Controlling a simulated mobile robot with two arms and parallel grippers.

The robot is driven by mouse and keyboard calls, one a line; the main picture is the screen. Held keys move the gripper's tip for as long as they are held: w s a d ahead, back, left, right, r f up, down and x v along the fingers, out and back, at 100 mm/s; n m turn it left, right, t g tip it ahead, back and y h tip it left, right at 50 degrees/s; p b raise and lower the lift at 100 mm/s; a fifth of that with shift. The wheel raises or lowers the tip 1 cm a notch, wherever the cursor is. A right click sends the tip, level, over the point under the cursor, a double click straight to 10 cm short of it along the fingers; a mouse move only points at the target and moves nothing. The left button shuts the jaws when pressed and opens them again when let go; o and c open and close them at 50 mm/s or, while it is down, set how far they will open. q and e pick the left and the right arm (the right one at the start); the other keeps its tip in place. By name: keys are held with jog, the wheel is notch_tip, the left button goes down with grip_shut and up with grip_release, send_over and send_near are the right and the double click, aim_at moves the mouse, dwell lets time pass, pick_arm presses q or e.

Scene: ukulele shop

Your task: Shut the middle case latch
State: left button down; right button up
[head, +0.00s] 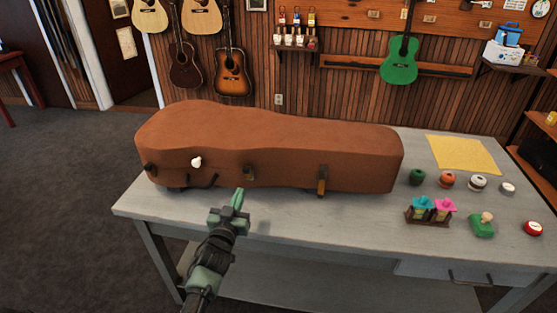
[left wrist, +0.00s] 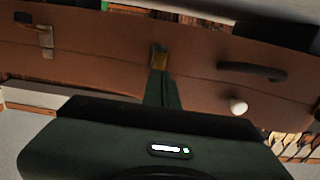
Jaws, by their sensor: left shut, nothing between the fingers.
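My left gripper (head: 237,198) is shut and empty, in front of the case and slightly below and left of this latch. In the left wrist view its fingers point at the latch, with their tips close to it; contact is unclear. My right gripper is out of view.
A right latch (head: 322,181) hangs long, and a left latch (head: 150,170) sits near the wide end. A dark handle (head: 203,182) and white knob (head: 196,162) are left of the middle latch.

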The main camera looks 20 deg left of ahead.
pick_arm(q)
jog(key=p+v, duration=0.2)
jog(key=v, duration=0.4)
dwell(0.3)
dwell(0.3)
jog(key=s+d+f+m+g+h, duration=0.1)
jog(key=s+d+f+g, duration=0.2)
jog(key=f, duration=0.7)
jog(key=s+d+f+m+g+h, duration=0.1)
jog(key=s+d+f+g, duration=0.15)
jog(key=s+f, duration=0.55)
jog(key=s+d+f+g+h, duration=0.2)
jog(key=d+f, duration=0.2)
jog(key=f, duration=0.8)
jog(key=s+d+f+m+g, duration=0.1)
jog(key=s+f+g, duration=0.2)
jog(key=s, duration=0.8)
jog(key=s+d+f+m+g, duration=0.1)
jog(key=s+f+g, duration=0.2)
jog(key=s+f, duration=0.5)
jog(key=s+d+f+m+g, duration=0.1)
jog(key=s+f+g, duration=0.2)
jog(key=s, duration=1.2)
notch_tip(320, 180, down, 3)
jog(key=shift+s+d+r, duration=0.1)
jog(key=shift+s+d, duration=0.1)
jog(key=shift+s, duration=0.2)
jog(key=shift+w, duration=0.15)
